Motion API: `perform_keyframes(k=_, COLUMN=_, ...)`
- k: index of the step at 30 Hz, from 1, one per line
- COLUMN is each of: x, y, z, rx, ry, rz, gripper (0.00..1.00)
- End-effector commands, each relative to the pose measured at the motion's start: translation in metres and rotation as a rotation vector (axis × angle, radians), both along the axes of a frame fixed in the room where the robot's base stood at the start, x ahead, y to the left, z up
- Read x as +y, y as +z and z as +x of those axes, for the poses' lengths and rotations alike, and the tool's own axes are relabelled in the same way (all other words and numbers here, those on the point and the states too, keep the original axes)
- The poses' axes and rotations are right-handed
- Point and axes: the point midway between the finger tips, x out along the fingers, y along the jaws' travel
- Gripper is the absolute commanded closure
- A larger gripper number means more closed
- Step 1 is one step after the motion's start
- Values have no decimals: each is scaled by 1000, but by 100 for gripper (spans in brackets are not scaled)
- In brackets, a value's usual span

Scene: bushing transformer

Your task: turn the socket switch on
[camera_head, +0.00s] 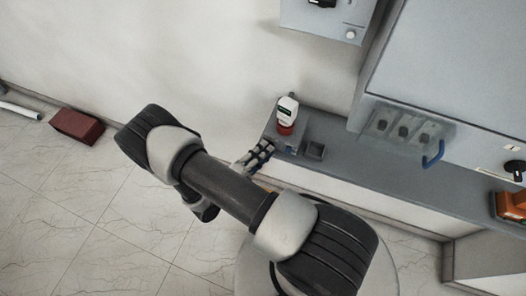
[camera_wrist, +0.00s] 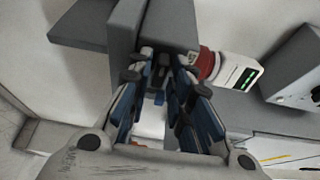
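A grey socket box (camera_head: 290,143) stands on the counter's end, with a red round plug (camera_head: 285,128) and a white device (camera_head: 288,109) on top. In the wrist view the box (camera_wrist: 150,25) is straight ahead, and the red plug (camera_wrist: 208,63) and white device (camera_wrist: 238,72) with a green display are to the right. My gripper (camera_head: 268,152) is at the box's near left side. In the wrist view its blue-padded fingers (camera_wrist: 163,75) are partly apart, close to the box. A small blue part (camera_wrist: 159,98) shows between them; I cannot tell if it is the switch or if they touch it.
The grey counter (camera_head: 360,178) runs right, below a large grey cabinet (camera_head: 450,70). A clear cover over several switches (camera_head: 403,130), a blue handle (camera_head: 433,154) and an orange device (camera_head: 511,204) are to the right. A dark red block (camera_head: 77,126) lies on the floor left.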

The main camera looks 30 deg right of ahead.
Motion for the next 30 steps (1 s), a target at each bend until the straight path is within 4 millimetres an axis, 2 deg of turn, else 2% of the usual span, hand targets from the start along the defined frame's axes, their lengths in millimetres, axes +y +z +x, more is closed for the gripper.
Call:
perform_keyframes(k=8, x=0, y=0, z=0, rx=0, ry=0, rz=0, gripper=100)
perform_keyframes(k=20, x=0, y=1, z=0, rx=-13, ry=0, rz=10, gripper=100)
perform_keyframes(k=30, x=0, y=4, z=0, rx=-151, ry=0, rz=119, gripper=100)
